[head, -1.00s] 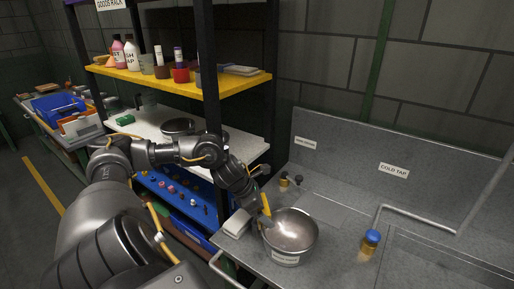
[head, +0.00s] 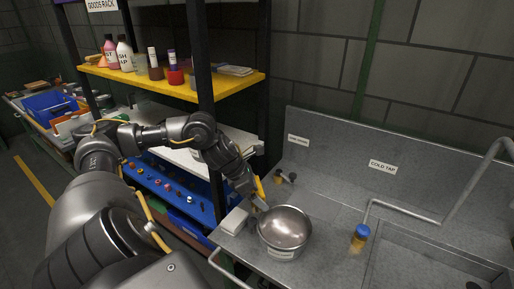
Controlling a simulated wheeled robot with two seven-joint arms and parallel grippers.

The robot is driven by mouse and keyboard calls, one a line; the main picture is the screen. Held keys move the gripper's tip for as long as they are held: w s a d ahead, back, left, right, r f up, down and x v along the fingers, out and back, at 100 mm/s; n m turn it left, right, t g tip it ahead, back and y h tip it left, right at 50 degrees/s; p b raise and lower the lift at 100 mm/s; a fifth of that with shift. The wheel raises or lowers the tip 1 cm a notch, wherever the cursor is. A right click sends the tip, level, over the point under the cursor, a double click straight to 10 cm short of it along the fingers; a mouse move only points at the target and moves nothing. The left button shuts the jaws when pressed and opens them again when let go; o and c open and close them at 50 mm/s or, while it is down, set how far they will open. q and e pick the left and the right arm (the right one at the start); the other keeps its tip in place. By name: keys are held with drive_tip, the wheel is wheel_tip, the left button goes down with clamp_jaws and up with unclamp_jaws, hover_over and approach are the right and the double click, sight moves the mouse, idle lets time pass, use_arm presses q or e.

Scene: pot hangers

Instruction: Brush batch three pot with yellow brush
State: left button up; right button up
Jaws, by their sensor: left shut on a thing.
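The metal pot (head: 286,228) stands upright on the grey sink counter, with a pale label on its front. It looks empty. My left gripper (head: 257,197) is at the pot's back-left rim, shut on the yellow brush (head: 260,187). The brush is partly hidden by the gripper, and its lower end is hard to make out. I cannot tell whether it touches the pot. My right gripper is not in view.
A white block (head: 234,221) lies left of the pot. A blue-topped tap (head: 360,236) with a long spout stands to the right, beside a sink basin (head: 430,270). A small brass fitting (head: 279,177) is behind. The goods rack's yellow shelf (head: 225,87) stands left.

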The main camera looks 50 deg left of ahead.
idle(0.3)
use_arm(q)
drive_tip(key=shift+r+p, duration=2.05)
drive_tip(key=shift+r, duration=1)
